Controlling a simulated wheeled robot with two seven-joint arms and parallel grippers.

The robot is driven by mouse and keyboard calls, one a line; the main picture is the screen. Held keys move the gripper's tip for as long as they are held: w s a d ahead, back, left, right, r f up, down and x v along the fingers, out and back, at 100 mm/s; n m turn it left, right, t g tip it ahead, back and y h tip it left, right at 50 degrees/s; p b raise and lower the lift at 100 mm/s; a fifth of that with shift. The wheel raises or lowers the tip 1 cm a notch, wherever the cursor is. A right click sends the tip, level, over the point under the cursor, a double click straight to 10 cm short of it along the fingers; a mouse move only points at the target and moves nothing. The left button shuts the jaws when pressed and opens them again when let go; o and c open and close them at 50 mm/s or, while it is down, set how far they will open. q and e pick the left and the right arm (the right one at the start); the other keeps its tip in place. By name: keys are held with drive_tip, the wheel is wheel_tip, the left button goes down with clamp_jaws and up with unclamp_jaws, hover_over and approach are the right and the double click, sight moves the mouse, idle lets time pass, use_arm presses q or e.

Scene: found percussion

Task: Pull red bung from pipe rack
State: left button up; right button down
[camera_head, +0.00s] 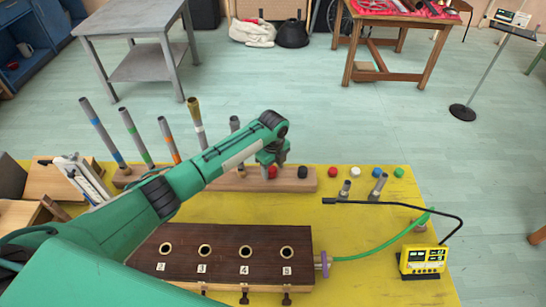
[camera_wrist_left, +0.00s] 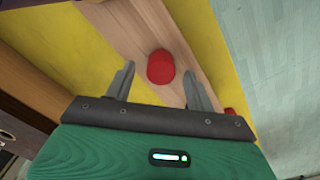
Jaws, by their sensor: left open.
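The red bung (camera_head: 272,172) sits on the wooden pipe rack (camera_head: 230,184), mostly below my left gripper (camera_head: 271,157). In the left wrist view the red bung (camera_wrist_left: 160,67) shows as a round-topped red plug on the rack's pale wood (camera_wrist_left: 150,30). The left gripper's two fingers (camera_wrist_left: 158,72) are open and spread to either side of the bung in that view. I cannot tell how far the fingertips are above it; no contact shows. My left arm hides part of the rack. My right gripper is not in view.
Several upright pipes (camera_head: 134,137) with coloured bands stand left in the rack. A black bung (camera_head: 302,172) is close on the right. Loose coloured caps (camera_head: 354,172) lie further right. A dark box with holes (camera_head: 224,262) and a yellow meter (camera_head: 422,260) stand in front.

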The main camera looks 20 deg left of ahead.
use_arm(q)
drive_tip(key=shift+f, duration=0.5)
drive_tip(key=c, duration=1)
drive_tip(key=shift+r, duration=0.1)
drive_tip(key=shift+c, duration=0.2)
drive_tip(key=shift+r+p, duration=1.4)
drive_tip(key=shift+r, duration=0.05)
